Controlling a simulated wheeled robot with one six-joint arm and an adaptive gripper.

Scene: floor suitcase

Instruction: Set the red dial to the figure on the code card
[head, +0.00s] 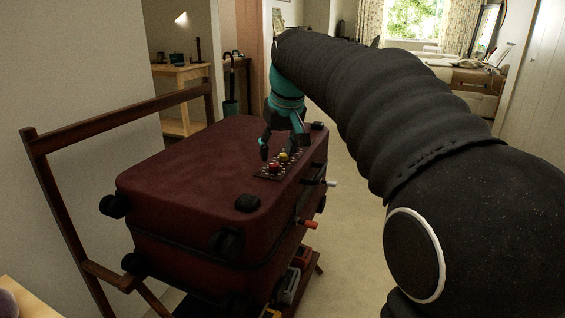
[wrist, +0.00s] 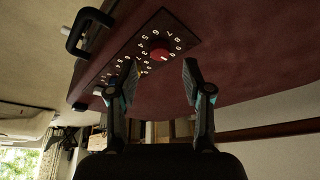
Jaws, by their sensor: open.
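The red dial (head: 275,168) is on a dark panel (head: 262,175) with pale figures, on top of the dark red suitcase (head: 190,165). A yellow dial (head: 283,156) sits beside it. My gripper (head: 284,148) is open and empty, pointing down just above the panel. In the wrist view the red dial (wrist: 160,51) shows beyond and between the open fingertips of my gripper (wrist: 161,78), apart from both. The figures around it are partly legible, but I cannot tell which one it is set to. The left finger hides part of the panel. I cannot make out the code card.
The suitcase lies on a wooden rack (head: 121,115) with a raised rail. A white-tipped lever (head: 326,183) and an orange-tipped lever (head: 308,223) stick out from its right side. Black wheels (head: 247,203) project from it. Open floor (head: 345,245) lies to the right.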

